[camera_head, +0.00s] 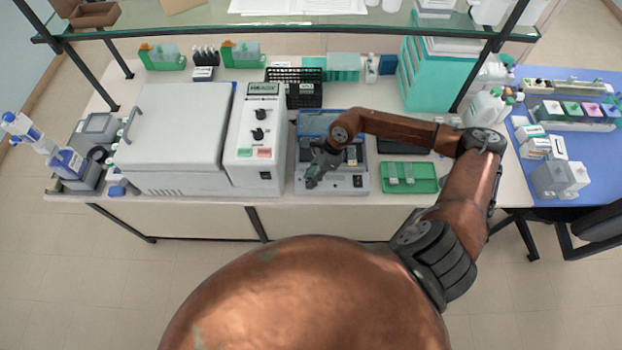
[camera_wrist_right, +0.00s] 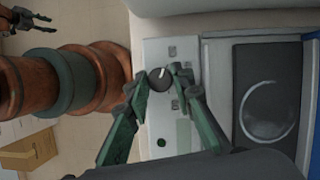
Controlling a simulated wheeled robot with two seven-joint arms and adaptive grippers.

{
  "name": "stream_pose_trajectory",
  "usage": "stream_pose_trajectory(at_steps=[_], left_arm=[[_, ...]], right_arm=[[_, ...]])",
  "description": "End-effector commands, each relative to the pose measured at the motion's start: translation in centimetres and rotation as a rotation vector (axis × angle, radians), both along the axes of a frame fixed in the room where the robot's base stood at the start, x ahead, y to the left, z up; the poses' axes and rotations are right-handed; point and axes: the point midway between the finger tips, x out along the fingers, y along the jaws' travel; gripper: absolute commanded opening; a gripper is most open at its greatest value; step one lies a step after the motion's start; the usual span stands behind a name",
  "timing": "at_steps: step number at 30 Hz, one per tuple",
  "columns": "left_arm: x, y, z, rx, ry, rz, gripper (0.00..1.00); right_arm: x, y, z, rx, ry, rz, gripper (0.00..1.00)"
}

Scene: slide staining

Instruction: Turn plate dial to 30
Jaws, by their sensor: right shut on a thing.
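The plate device (camera_head: 335,187) stands on the bench right of the large white machine, a light grey box with a control panel along its front. In the right wrist view its dark square plate (camera_wrist_right: 243,115) shows a pale ring. The plate dial (camera_wrist_right: 160,80) is a round dark knob with a white pointer line near its upper edge. My right gripper (camera_wrist_right: 160,85) is shut on the dial, one fingertip on each side. In the head view this gripper (camera_head: 316,172) covers the dial. The dial's numbers cannot be read. My left gripper (camera_wrist_right: 38,22) shows at the wrist view's top left, open and empty.
The white machine with a control column (camera_head: 258,140) stands close on the left. A green tray (camera_head: 409,186) lies just to the right. A black tube rack (camera_head: 294,76) is behind, and a glass shelf (camera_head: 290,30) crosses above the bench.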

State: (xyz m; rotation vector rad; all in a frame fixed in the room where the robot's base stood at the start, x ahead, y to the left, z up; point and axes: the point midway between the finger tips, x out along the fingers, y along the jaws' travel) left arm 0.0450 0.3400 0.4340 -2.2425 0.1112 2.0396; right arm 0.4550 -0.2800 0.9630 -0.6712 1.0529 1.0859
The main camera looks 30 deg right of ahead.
Motion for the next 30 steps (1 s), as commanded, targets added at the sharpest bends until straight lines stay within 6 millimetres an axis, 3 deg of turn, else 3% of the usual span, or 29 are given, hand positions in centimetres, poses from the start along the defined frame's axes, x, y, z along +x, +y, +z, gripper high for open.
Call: stream_pose_trajectory(at_steps=[6,7,14,24,30], left_arm=[[0.0,0.0,0.0,0.000,0.000,0.000,0.40],[0.0,0.0,0.0,0.000,0.000,0.000,0.40],[0.0,0.0,0.0,0.000,0.000,0.000,0.40],[-0.1,0.1,0.0,0.001,0.000,0.000,0.40],[0.0,0.0,0.0,0.000,0.000,0.000,0.40]], right_arm=[[0.0,0.0,0.1,0.000,-0.002,0.000,0.00],[0.0,0.0,0.1,0.000,-0.002,0.000,0.23],[0.0,0.0,0.0,0.000,-0.001,0.000,0.39],[0.0,-0.1,0.3,-0.001,0.000,-0.001,0.40],[-0.2,-1.2,2.7,-0.004,-0.002,-0.001,0.40]])
